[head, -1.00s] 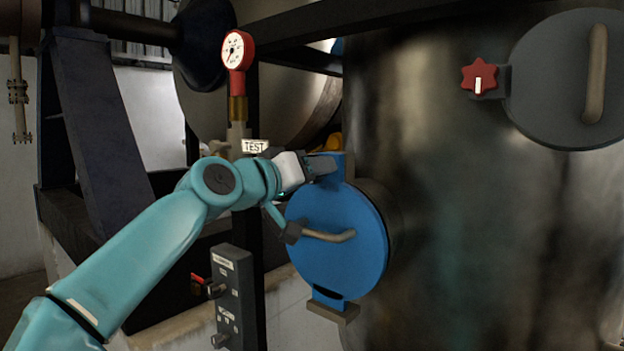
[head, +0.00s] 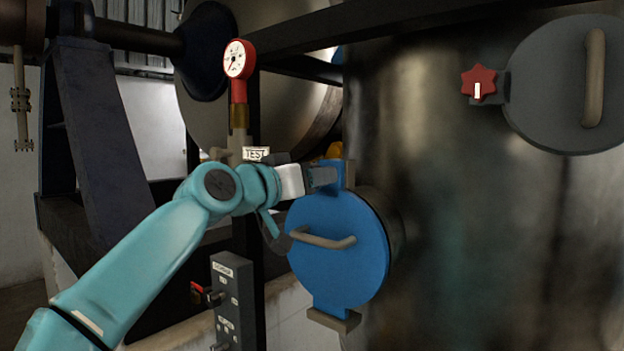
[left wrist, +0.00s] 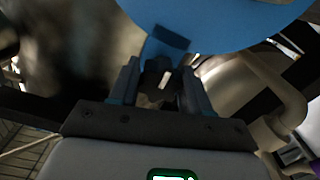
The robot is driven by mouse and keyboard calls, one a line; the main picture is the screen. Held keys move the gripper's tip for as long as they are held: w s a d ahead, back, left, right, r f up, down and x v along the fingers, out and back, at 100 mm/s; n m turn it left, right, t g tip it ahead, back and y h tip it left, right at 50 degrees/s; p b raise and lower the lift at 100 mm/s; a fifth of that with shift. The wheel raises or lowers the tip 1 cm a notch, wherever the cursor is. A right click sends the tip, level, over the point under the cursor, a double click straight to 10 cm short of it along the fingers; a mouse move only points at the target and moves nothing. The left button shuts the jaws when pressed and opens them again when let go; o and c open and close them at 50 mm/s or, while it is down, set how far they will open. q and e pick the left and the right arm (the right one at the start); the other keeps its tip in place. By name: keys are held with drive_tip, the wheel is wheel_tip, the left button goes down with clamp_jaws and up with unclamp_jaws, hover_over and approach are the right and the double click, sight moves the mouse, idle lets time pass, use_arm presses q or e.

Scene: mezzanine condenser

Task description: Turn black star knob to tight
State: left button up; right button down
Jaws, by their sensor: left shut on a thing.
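The black star knob (left wrist: 158,80) shows in the left wrist view as a dark shape with a white mark, between the fingers of my left gripper (left wrist: 158,88). In the head view, my left gripper (head: 322,178) is shut at the blue bracket on top of the round blue hatch (head: 340,265). Its fingers hide the knob there. The white mark is slightly tilted in the wrist view; I cannot tell the knob's exact setting. My right gripper is not in view.
A red star knob (head: 478,82) with a white mark sits beside a grey hatch (head: 560,90) at upper right. A red gauge (head: 238,60), a TEST tag (head: 256,153) and a dark switch box (head: 236,300) stand left of the blue hatch. The hatch handle (head: 325,241) sticks out below my gripper.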

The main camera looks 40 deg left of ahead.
use_arm(q)
drive_tip(key=o, duration=1)
drive_tip(key=shift+w+d+f, duration=0.1)
drive_tip(key=shift+f, duration=0.2)
drive_tip(key=shift+o, duration=0.3)
drive_tip(key=shift+w, duration=0.1)
drive_tip(key=shift+r, duration=0.1)
drive_tip(key=shift+s, duration=0.2)
drive_tip(key=s+a+b, duration=0.1)
drive_tip(key=s+b, duration=0.3)
drive_tip(key=s, duration=1.1)
drive_tip(key=shift+s+a+b, duration=0.15)
drive_tip(key=shift+s+b, duration=0.15)
drive_tip(key=shift+s, duration=0.1)
